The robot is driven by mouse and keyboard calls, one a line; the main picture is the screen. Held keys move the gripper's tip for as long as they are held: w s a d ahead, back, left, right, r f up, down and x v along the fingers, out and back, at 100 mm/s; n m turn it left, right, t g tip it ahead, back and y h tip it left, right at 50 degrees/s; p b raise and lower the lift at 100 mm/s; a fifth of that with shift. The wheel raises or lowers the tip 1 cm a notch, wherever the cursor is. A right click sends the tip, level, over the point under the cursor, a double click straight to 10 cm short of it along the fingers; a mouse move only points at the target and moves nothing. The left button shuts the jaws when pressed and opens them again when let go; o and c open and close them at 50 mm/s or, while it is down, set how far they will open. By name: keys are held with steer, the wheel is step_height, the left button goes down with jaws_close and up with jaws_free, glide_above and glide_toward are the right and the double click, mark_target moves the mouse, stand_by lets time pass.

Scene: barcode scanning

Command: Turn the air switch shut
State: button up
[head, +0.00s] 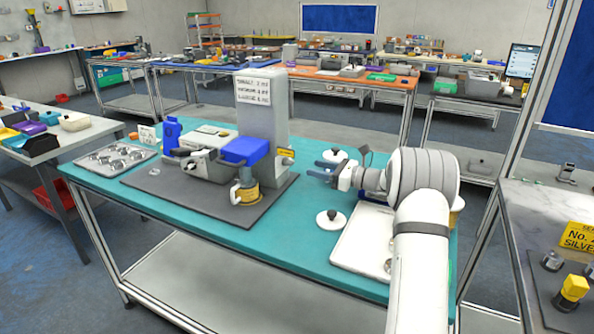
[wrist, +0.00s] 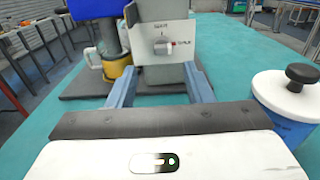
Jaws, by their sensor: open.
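The air switch (wrist: 166,44) shows in the wrist view as a small grey and red knob on a pale labelled plate, low on the grey machine (wrist: 150,12). Its pointer looks turned toward the right-hand label, though the lettering is too small to read surely. In the head view the machine (head: 262,100) stands on a dark mat, and I cannot make out the knob. My gripper (wrist: 160,72) is open and empty, its two blue-grey fingers pointing at the plate, with the knob beyond the fingertips and between them. In the head view my gripper (head: 318,174) is right of the machine, apart from it.
A white-lidded jar with a black knob (wrist: 285,90) stands close on my gripper's right in the wrist view. A blue-topped press part (head: 245,150) stands left.

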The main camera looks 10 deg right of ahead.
mark_target(293, 163)
steer(key=x, duration=0.7)
steer(key=shift+w+a+p, duration=0.15)
steer(key=shift+w+p, duration=0.2)
steer(key=shift+p, duration=0.05)
steer(key=c, duration=1)
